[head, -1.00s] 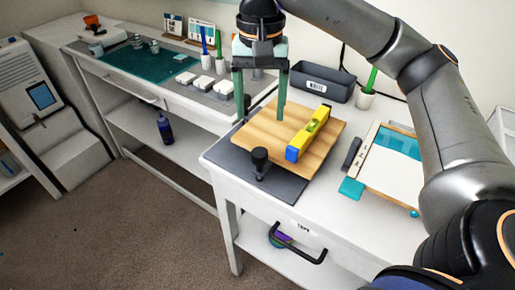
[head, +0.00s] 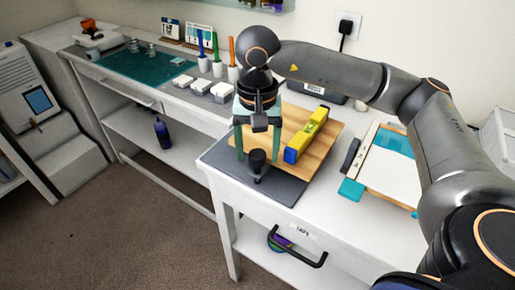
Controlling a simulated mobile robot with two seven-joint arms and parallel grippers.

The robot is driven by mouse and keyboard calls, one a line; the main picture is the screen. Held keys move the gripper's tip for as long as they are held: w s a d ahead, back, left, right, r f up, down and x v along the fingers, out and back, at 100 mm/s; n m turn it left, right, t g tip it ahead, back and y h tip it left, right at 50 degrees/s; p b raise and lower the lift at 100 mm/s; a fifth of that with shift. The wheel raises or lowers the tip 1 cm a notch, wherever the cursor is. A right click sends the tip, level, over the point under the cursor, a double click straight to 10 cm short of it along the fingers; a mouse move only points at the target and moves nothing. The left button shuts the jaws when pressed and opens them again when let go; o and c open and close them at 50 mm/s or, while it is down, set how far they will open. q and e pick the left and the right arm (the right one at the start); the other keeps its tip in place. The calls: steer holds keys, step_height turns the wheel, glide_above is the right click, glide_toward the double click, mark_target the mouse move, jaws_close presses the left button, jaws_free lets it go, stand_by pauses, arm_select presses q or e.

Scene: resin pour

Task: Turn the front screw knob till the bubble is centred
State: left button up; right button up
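The front screw knob (head: 257,166) is black and stands at the near corner of a wooden board (head: 318,151), on a dark grey mat (head: 283,190). A yellow level with blue ends (head: 306,135) lies across the board. Its green vial shows, but the bubble is too small to read. My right gripper (head: 258,157) points down with its green fingers apart, one on each side of the knob in this view. I cannot tell whether they touch it. My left gripper is not in view.
A white panel in a wooden frame (head: 391,172) lies on the right, with a dark block (head: 350,156) beside it. A dark grey bin stands behind the board, partly hidden by my arm. Several pen cups and white blocks stand on the left bench.

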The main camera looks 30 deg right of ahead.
jaws_close()
stand_by(0.4)
